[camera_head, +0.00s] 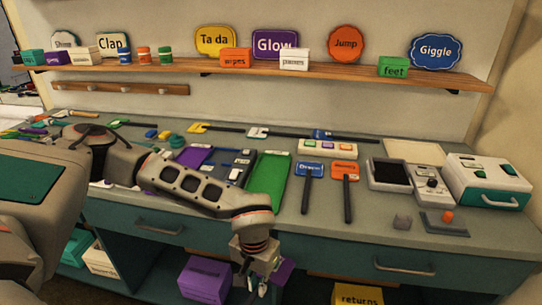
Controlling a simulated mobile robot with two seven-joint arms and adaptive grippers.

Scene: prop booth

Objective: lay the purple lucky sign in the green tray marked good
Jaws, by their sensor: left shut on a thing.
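My left gripper (262,284) hangs in front of the counter's front edge, pointing down, below the counter top. It is shut on a purple piece, the lucky sign (284,271), seen partly and at an angle; no lettering on it is readable. The green tray (269,181) lies on the counter behind and above the gripper, left of two paddle signs. Its visible surface looks bare, and I cannot read a mark on it. My left arm crosses in front of the counter and hides part of the area left of the tray. My right gripper is not in view.
A purple tray (193,157) and a dark tray with small items lie left of the green tray. Blue (309,170) and orange (345,170) paddle signs lie to its right. A purple box (205,280) and a yellow returns box (357,295) sit below the counter.

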